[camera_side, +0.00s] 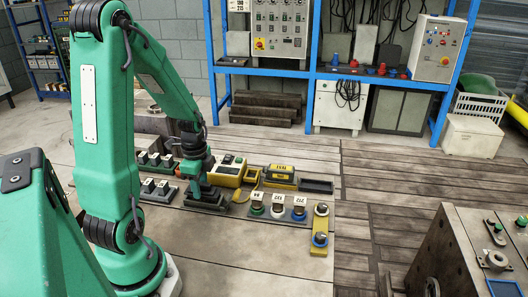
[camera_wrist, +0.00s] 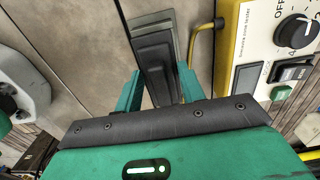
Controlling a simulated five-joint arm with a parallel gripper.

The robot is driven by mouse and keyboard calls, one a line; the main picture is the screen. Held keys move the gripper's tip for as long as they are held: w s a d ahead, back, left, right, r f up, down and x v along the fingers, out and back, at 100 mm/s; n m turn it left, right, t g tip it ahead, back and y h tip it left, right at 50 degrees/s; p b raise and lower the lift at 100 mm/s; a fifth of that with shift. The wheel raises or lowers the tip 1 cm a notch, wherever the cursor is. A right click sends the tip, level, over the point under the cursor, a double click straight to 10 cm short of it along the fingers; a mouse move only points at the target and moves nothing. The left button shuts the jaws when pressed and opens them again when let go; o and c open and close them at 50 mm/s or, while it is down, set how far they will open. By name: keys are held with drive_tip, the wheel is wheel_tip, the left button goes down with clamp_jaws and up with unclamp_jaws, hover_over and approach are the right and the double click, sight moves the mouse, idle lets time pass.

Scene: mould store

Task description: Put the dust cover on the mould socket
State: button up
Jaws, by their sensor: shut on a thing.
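My gripper (camera_side: 205,193) is low over the work surface left of centre in the side view. In the wrist view its green fingers (camera_wrist: 160,92) stand on either side of a dark, tapered block (camera_wrist: 155,52) and are shut on it. The block sits over a grey plate-like piece. I cannot tell for certain that it is the dust cover, or whether it has left its rest. A large mould block (camera_side: 445,245) stands at the right of the side view, with a round grey socket-like fitting (camera_side: 496,259) on top.
A yellow-edged tester (camera_wrist: 268,45) with a dial and cable is close right of my gripper. Tagged connectors (camera_side: 278,209), a yellow bar (camera_side: 320,231), a yellow meter (camera_side: 281,172) and a black tray (camera_side: 316,187) lie further right. Bare boards (camera_side: 370,225) separate these from the mould block.

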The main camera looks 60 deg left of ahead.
drive_tip(key=shift+f, duration=0.85)
idle(1.1)
drive_tip(key=o, duration=1.5)
drive_tip(key=shift+c, duration=0.2)
drive_tip(key=shift+r, duration=0.15)
drive_tip(key=shift+r, duration=3.65)
